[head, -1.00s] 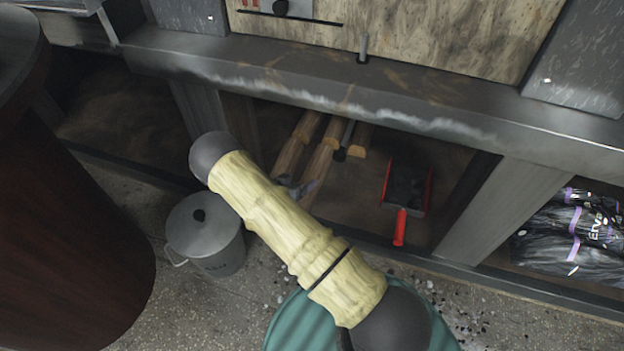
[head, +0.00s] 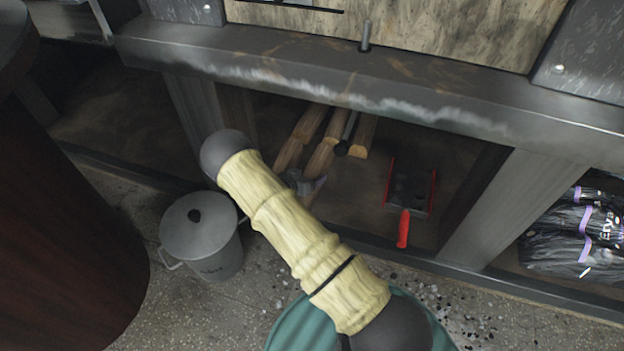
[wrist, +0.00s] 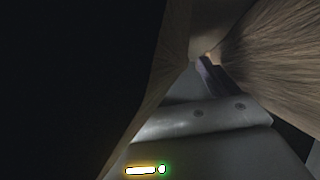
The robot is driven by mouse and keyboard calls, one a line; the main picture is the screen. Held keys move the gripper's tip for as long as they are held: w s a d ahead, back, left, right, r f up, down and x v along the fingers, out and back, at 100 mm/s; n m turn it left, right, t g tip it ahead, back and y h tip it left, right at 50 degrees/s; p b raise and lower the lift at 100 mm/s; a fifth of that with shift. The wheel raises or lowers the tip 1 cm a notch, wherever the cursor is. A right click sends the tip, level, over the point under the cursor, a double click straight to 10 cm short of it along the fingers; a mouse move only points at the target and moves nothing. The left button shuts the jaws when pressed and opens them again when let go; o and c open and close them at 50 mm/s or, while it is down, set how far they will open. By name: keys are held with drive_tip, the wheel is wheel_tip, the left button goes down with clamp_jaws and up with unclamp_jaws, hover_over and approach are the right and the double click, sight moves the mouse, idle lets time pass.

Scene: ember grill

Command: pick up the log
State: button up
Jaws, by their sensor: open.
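Several split wooden logs lie side by side in the low compartment under the counter. One log (head: 363,137) is at the right of the group, and another log (head: 310,123) is at the left. My gripper (head: 308,185) is open at the near ends of the left logs, partly hidden behind my sleeved arm. In the wrist view, wood grain fills the right side very close up, with a log (wrist: 270,50) there and a narrower wooden face (wrist: 168,75) on the left. A purple-edged part of my gripper (wrist: 212,78) shows between them. Contact cannot be told.
A dark rod (head: 347,133) lies among the logs. A red-handled dustpan-like scoop (head: 404,215) lies to their right. A grey lidded bucket (head: 205,240) stands on the floor at left. The counter edge (head: 370,90) overhangs the compartment. Charcoal bags (head: 575,235) are at right.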

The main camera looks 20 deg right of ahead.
sight(307, 175)
drive_tip(key=c, duration=1.6)
drive_tip(key=shift+r, duration=0.1)
drive_tip(key=shift+c, duration=0.3)
drive_tip(key=shift+r+p, duration=0.45)
drive_tip(key=shift+r, duration=0.1)
drive_tip(key=shift+c, duration=0.9)
wheel_tip(307, 175, up, 9)
drive_tip(key=p, duration=0.5)
drive_tip(key=shift+p, duration=0.3)
